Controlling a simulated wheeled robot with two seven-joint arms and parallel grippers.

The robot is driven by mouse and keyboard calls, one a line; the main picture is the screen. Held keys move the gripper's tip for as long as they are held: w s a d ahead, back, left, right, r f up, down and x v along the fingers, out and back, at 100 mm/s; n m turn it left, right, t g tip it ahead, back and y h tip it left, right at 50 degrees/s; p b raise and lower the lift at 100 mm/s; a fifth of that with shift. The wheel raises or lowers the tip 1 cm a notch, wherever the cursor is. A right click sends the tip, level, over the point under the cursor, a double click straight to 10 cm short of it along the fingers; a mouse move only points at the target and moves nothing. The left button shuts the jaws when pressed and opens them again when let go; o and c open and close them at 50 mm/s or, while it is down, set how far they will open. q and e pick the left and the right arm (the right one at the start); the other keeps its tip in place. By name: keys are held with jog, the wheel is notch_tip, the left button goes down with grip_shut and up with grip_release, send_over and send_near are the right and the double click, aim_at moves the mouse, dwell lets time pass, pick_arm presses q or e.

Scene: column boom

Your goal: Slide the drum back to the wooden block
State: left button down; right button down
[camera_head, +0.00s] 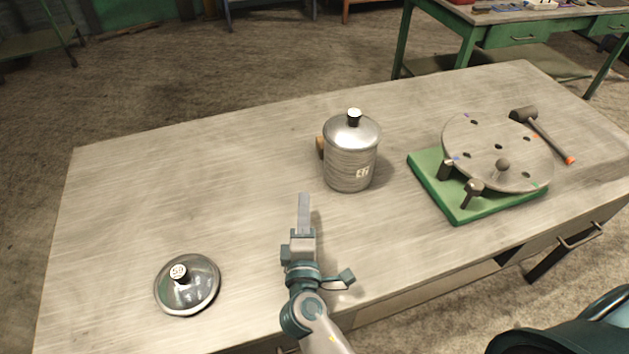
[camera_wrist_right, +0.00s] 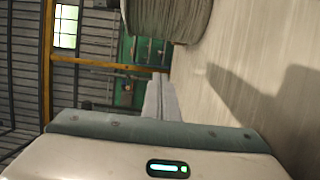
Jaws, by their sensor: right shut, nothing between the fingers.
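The drum (camera_head: 350,168) is a grey metal canister with a lid and a black-and-white knob, standing upright in the middle of the table. The wooden block (camera_head: 320,147) peeks out behind its left side, mostly hidden; I cannot tell whether they touch. My right gripper (camera_head: 304,200) is shut and empty, in front and to the left of the drum, apart from it. In the right wrist view the drum's lower side (camera_wrist_right: 170,18) shows at the top, beyond the shut fingers (camera_wrist_right: 158,98). My left gripper is not in view.
A round metal disc with a knob marked 50 (camera_head: 187,285) lies at the front left. A green base (camera_head: 462,212) with a holed round plate (camera_head: 500,150) stands right of the drum, with a mallet (camera_head: 540,132) beside it. The table's left and back are clear.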

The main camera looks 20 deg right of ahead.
aim_at(328, 164)
jog(key=p+x, duration=0.3)
jog(key=x, duration=0.6)
jog(key=shift+w+r+p, duration=0.1)
jog(key=shift+r+p, duration=0.05)
jog(key=shift+p, duration=0.15)
jog(key=d+p, duration=0.1)
jog(key=d, duration=0.2)
jog(key=shift+w+p, duration=0.35)
jog(key=shift+p, duration=0.05)
jog(key=shift+s+d, duration=0.1)
jog(key=shift+d, duration=0.55)
jog(key=shift+d+f, duration=0.25)
jog(key=shift+d, duration=0.85)
jog(key=shift+a, duration=0.1)
